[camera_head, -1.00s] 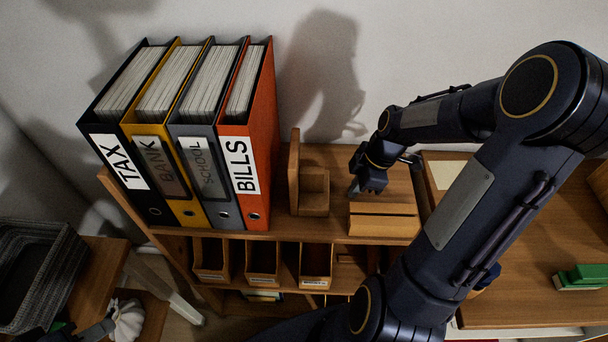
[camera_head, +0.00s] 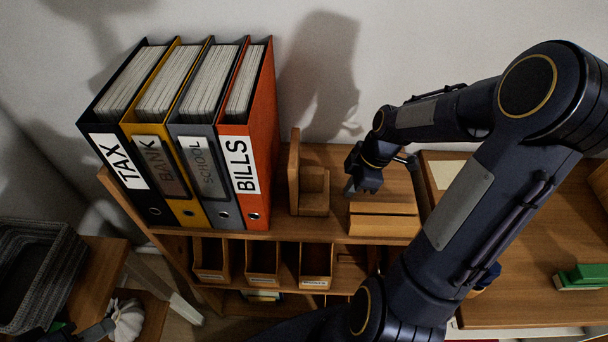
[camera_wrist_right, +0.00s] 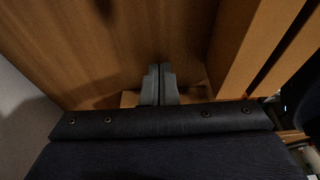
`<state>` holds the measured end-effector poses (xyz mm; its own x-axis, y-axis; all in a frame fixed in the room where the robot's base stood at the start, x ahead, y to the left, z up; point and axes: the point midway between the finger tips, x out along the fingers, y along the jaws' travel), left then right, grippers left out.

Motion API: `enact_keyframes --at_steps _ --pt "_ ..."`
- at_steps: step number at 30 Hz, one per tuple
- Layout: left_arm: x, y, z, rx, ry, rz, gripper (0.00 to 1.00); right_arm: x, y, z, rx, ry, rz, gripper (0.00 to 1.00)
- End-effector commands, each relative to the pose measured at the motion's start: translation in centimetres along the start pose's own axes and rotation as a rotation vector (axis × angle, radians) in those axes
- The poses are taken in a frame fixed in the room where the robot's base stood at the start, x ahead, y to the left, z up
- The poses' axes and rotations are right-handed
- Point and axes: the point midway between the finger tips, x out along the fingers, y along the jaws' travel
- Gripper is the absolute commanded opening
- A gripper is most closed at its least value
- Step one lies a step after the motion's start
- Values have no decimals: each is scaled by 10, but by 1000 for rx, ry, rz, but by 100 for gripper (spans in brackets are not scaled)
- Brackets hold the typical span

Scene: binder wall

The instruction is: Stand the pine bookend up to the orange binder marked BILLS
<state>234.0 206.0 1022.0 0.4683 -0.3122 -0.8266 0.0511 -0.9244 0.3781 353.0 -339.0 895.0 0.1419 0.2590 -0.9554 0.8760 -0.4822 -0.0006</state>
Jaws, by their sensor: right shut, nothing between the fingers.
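The orange BILLS binder (camera_head: 250,150) stands upright at the right end of a row of binders on the shelf top. The pine bookend (camera_head: 312,192) stands upright just right of it, its tall plate towards the binder. A narrow gap seems to separate them. My right gripper (camera_head: 350,188) is shut and empty, to the right of the bookend and apart from it. In the right wrist view its grey fingers (camera_wrist_right: 160,84) are together above wood.
The TAX (camera_head: 122,160), BANK (camera_head: 160,165) and SCHOOL (camera_head: 203,165) binders stand left of BILLS. Open cubbies are below. A desk with a green object (camera_head: 582,276) is at the right.

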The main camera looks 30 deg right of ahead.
Motion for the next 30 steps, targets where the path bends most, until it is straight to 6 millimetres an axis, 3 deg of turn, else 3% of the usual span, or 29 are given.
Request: enact_keyframes --at_steps 30 --pt "4 -2 2 0 0 0 36 11 0 -35 -1 1 0 0"
